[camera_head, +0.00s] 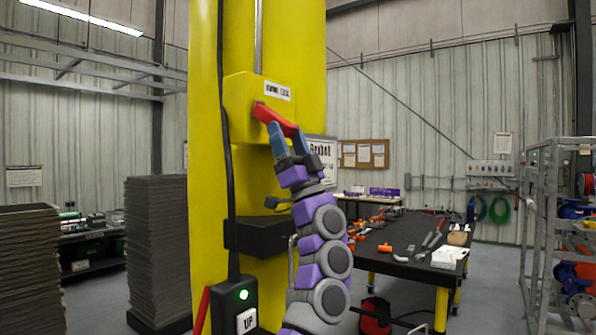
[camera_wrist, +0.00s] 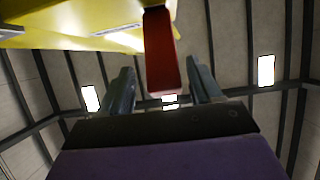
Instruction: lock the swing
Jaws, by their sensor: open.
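The swing lock is a yellow box (camera_head: 240,100) with a white label, fixed high on a yellow column (camera_head: 207,180). A red lever handle (camera_head: 273,117) sticks out of its front and slopes down to the right. My gripper (camera_head: 284,137) is raised to the handle's lower right end, and its blue fingers are apart. In the wrist view the red handle (camera_wrist: 161,55) hangs between the two open fingers of my gripper (camera_wrist: 160,88), with gaps visible on both sides. The handle's pivot is not clearly visible.
A black control box (camera_head: 232,305) with a green light and an UP button is low on the column. A black table (camera_head: 400,238) with tools stands behind to the right. Stacked dark sheets (camera_head: 157,245) stand left, and a metal rack (camera_head: 545,230) stands far right.

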